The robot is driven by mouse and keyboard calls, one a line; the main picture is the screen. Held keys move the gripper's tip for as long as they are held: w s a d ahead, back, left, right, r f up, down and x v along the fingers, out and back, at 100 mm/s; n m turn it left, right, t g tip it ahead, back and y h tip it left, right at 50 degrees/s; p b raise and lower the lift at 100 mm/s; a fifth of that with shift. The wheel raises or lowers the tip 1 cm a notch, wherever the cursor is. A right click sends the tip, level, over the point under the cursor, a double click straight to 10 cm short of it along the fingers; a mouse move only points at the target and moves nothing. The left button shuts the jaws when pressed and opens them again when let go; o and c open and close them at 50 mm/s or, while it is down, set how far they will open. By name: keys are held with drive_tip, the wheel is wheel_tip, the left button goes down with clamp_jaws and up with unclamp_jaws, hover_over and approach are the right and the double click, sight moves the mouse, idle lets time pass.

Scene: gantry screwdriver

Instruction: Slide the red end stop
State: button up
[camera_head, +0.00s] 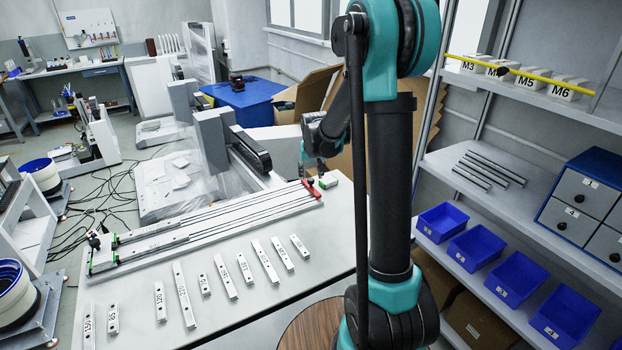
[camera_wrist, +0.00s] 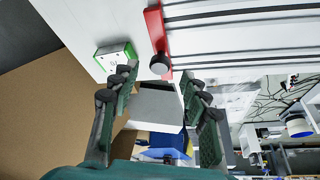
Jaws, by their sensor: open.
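The red end stop (camera_head: 313,191) sits at the far right end of the long rail assembly on the table. In the wrist view the red end stop (camera_wrist: 153,27) lies across the rail ends, with a dark round knob (camera_wrist: 158,65) at its near end. My gripper (camera_wrist: 160,84) is open, with nothing between its fingers. The knob appears just ahead of the fingertips, between them in the picture; I see no clear contact. In the head view my gripper (camera_head: 318,158) is near the end stop, partly hidden by my arm.
A small green and white block (camera_head: 329,180) stands beside the end stop; it also shows left of the fingers in the wrist view (camera_wrist: 115,57). Parallel rails (camera_head: 215,220) run left from the stop. Several labelled bars (camera_head: 182,295) lie in front. Blue bins (camera_head: 512,276) fill the right shelf.

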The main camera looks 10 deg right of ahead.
sight(311, 180)
drive_tip(key=shift+x, duration=1.5)
drive_tip(key=shift+c, duration=0.4)
clamp_jaws()
